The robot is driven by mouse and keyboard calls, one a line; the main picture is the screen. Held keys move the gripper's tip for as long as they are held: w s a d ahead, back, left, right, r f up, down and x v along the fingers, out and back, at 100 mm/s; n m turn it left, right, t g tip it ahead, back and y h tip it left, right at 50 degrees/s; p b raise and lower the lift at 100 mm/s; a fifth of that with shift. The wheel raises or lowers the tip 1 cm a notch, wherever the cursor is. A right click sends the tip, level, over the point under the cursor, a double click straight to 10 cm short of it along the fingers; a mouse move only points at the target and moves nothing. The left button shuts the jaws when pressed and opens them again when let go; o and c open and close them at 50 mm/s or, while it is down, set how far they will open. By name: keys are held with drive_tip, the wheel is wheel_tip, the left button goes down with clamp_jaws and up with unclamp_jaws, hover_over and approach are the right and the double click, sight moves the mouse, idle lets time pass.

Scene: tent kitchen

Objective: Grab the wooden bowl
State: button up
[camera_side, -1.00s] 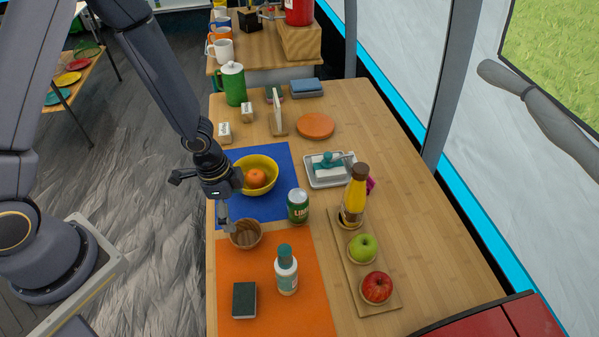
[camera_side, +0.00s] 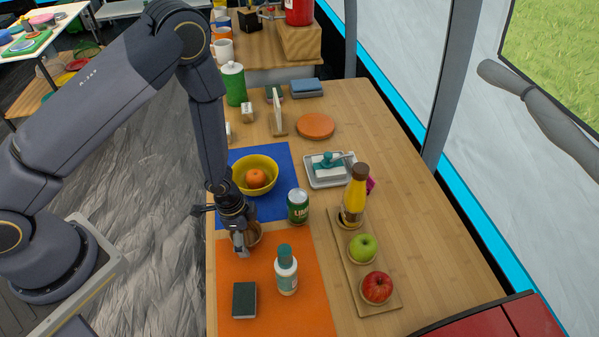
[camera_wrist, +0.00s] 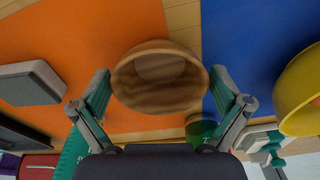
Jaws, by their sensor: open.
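The wooden bowl (camera_wrist: 160,80) is small, round and brown. In the wrist view it lies between the two fingers of my open gripper (camera_wrist: 160,92), with one finger to each side. I cannot tell whether either finger touches it. In the side view the bowl (camera_side: 257,236) is mostly hidden behind my gripper (camera_side: 240,246), which is over it at the table's left side. The bowl stands by the border between the blue mat (camera_side: 275,207) and the orange mat (camera_side: 300,318).
A yellow bowl (camera_side: 270,178) with an orange (camera_side: 256,178) stands behind my gripper. A green can (camera_side: 298,207), a teal-capped bottle (camera_side: 286,272) and a dark sponge (camera_side: 244,299) stand nearby. A board with two apples (camera_side: 377,288) is to the right.

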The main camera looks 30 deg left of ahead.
drive_tip(key=shift+c, duration=0.4)
drive_tip(key=c, duration=0.9)
drive_tip(key=shift+r, duration=0.15)
